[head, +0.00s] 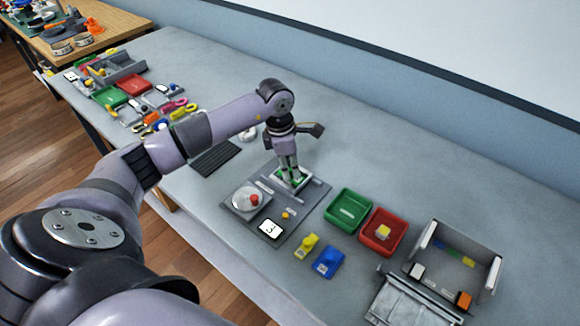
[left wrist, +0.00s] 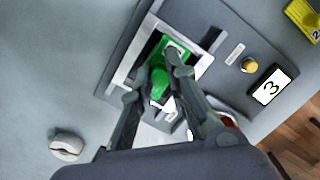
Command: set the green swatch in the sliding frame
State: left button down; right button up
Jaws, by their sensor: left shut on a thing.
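My left gripper (head: 290,180) points down over the dark grey panel (head: 315,205) and is shut on the green swatch (left wrist: 158,84) by its green knob. The swatch also shows as small green bits between the fingers in the head view. In the left wrist view it lies at or just over the opening of the pale metal sliding frame (left wrist: 127,62). The fingers hide part of the swatch and frame, so I cannot tell whether it sits flat. My right gripper is not in view.
The panel also bears a round dish with a red knob (head: 253,199), a yellow button (head: 285,215) and a display reading 3 (head: 270,229). A green bin (head: 330,220), red bin (head: 366,242), yellow swatch (head: 306,245) and blue swatch (head: 328,262) stand to the right.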

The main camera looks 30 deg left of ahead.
pick_arm(q)
jog(key=shift+f+b, duration=0.15)
jog(key=shift+b, duration=0.15)
dwell(0.4)
jog(key=c, duration=1.5)
grip_release()
jog(key=shift+o, duration=0.3)
jog(key=o, duration=0.4)
jog(key=shift+c, duration=0.2)
